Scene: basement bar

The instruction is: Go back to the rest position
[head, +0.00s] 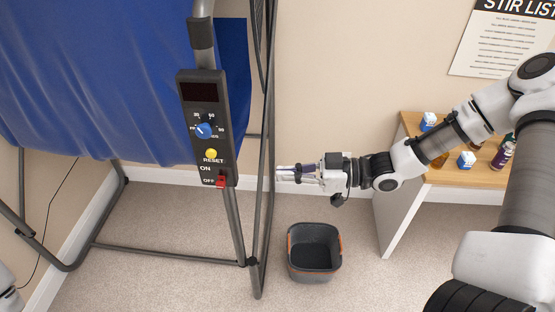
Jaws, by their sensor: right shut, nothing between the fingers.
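My right gripper (296,174) is shut and empty. It points left, at the end of my right arm, which comes in from the right edge. In the picture its tips are just right of the metal frame post and the control panel (206,128). I see no contact with either. The panel has a blue knob (203,130), a yellow reset button (211,154) and a red switch (221,181) at its lower end, by the OFF label. Only a small part of my left arm shows at the lower left edge, and its gripper is out of view.
A blue sheet (110,80) hangs on a metal tube frame (165,254) at left. A dark bin (314,252) stands on the carpet below my right gripper. A wooden-topped table (460,178) with small boxes and bottles lies under my right arm. A poster (503,40) hangs upper right.

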